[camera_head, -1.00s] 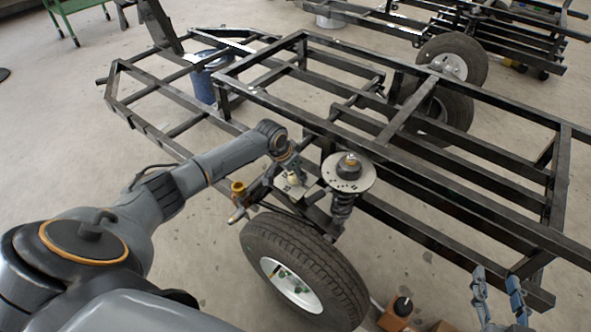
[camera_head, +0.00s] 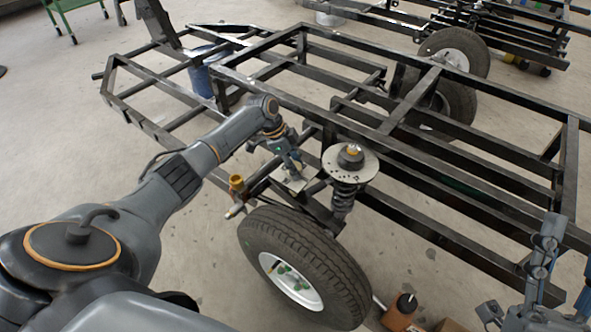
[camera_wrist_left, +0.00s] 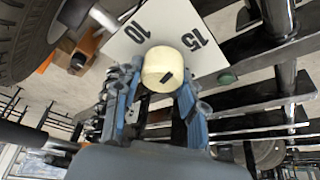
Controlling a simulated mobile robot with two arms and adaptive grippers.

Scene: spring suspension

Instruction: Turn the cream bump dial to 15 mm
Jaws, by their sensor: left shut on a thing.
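The cream dial (camera_wrist_left: 171,68) shows in the left wrist view, with a short dark slanted mark on its face. Behind it is a white plate (camera_wrist_left: 160,30) printed with "10" and "15"; the "15" lies up and right of the dial. My left gripper (camera_wrist_left: 161,88) is shut on the dial, its blue fingers on either side. In the head view my left gripper (camera_head: 293,163) reaches down at the plate beside the suspension, and the dial is hidden there. My right gripper (camera_head: 537,310) is at the lower right, fingers spread, apart from the dial.
The spring strut (camera_head: 345,180) with its round top plate stands just right of my left gripper. The tyre (camera_head: 300,265) is below it. Black frame bars (camera_head: 440,180) surround the area. A brass-coloured fitting (camera_head: 237,184) sits left of the gripper.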

